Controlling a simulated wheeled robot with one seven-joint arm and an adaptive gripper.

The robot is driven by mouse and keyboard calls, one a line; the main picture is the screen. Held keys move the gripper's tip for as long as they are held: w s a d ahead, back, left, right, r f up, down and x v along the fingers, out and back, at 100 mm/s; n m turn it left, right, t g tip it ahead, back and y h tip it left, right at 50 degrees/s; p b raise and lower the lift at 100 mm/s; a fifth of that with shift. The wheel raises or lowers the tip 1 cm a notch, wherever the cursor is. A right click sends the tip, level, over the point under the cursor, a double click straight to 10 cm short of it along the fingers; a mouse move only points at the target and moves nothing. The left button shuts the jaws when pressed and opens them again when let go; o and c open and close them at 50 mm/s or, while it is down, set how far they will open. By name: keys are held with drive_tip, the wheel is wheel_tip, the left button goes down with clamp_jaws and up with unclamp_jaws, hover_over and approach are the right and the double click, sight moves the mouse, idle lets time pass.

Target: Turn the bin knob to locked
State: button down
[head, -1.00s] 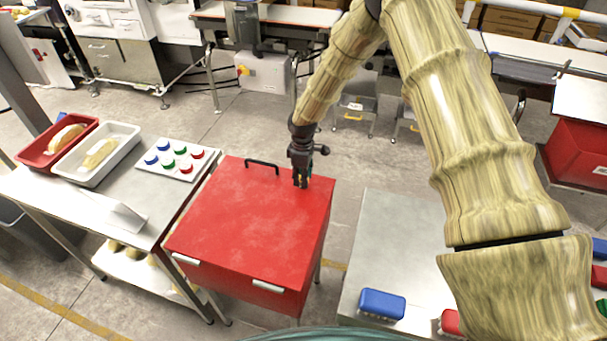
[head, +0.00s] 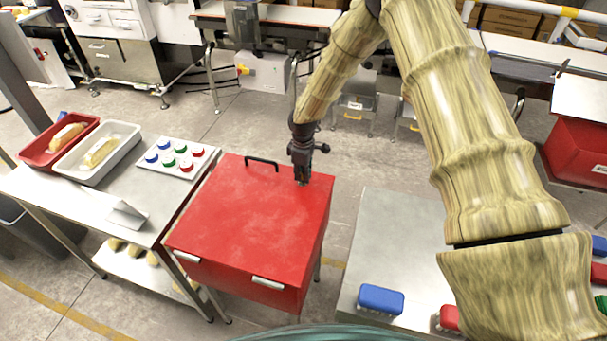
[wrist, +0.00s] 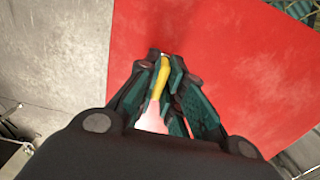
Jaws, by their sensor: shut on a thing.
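The red bin (head: 250,210) stands in the middle of the head view with its lid closed. My gripper (head: 302,180) reaches down to the lid's far right part. In the wrist view my gripper (wrist: 165,85) is shut on the yellow knob (wrist: 162,72), which sits between the fingers above the red lid (wrist: 225,60). The fingers hide much of the knob, and whether it points to locked cannot be told. In the head view the knob is hidden behind the gripper.
A table with trays and a white board of coloured knobs (head: 178,158) is at left. A steel table with a blue brush (head: 381,300) is at right.

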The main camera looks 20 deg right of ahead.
drive_tip(key=shift+f+m+b, duration=0.2)
drive_tip(key=shift+m+b, duration=0.1)
drive_tip(key=shift+m, duration=0.1)
drive_tip(key=m+b, duration=0.2)
drive_tip(key=shift+m, duration=0.4)
drive_tip(key=m+b, duration=0.2)
drive_tip(key=m, duration=0.3)
drive_tip(key=shift+b, duration=0.3)
drive_tip(key=m+b, duration=0.1)
drive_tip(key=m, duration=0.4)
drive_tip(key=shift+r, duration=0.1)
drive_tip(key=shift+r+m+b, duration=0.1)
drive_tip(key=shift+m+b, duration=0.4)
drive_tip(key=shift+m, duration=1.7)
drive_tip(key=c, duration=1.5)
unclamp_jaws()
drive_tip(key=shift+d, duration=0.1)
drive_tip(key=shift+c, duration=0.2)
